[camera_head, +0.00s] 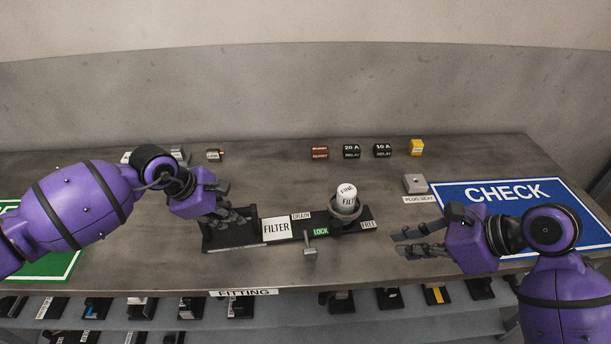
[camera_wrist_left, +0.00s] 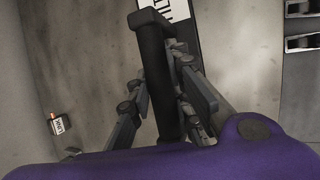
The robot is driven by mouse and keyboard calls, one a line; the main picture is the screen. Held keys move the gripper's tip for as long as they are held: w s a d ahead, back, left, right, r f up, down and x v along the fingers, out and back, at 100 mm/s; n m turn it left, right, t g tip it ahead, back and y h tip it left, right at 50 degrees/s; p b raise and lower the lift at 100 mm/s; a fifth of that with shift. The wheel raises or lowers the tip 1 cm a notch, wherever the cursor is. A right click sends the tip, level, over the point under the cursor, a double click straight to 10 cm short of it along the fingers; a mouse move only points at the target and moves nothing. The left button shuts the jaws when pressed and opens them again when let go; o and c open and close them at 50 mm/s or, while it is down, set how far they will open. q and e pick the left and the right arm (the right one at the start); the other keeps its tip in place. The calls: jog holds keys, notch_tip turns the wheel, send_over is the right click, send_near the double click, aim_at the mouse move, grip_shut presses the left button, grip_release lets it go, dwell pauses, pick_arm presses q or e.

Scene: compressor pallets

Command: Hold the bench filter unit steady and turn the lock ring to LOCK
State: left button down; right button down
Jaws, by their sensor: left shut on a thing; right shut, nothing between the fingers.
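The bench filter unit (camera_head: 276,230) has a black base with a white FILTER label and a white canister (camera_head: 346,195) standing upright at its right part. The lock ring (camera_head: 345,212) is around the canister's foot. A green LOCK label (camera_head: 321,231) is left of it and a FREE label (camera_head: 368,224) right of it. My left gripper (camera_head: 232,218) is shut on the unit's dark bar handle (camera_wrist_left: 157,70), with its fingers on both sides of it. My right gripper (camera_head: 402,243) is shut and empty, to the right of the unit and apart from it. The ring's exact setting is unclear.
A small grey lever (camera_head: 309,248) sticks out at the unit's front, near the DRAIN label. A grey plug seat block (camera_head: 415,184) and the blue CHECK mat (camera_head: 510,195) are at right. Several relays (camera_head: 351,151) stand at the back. Bench is clear between them and the unit.

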pick_arm(q)
jog(key=shift+s+f, duration=0.2)
jog(key=shift+f, duration=0.15)
jog(key=c, duration=1.9)
grip_release()
jog(key=o, duration=0.4)
jog(key=shift+w, duration=0.2)
jog(key=shift+r, duration=0.2)
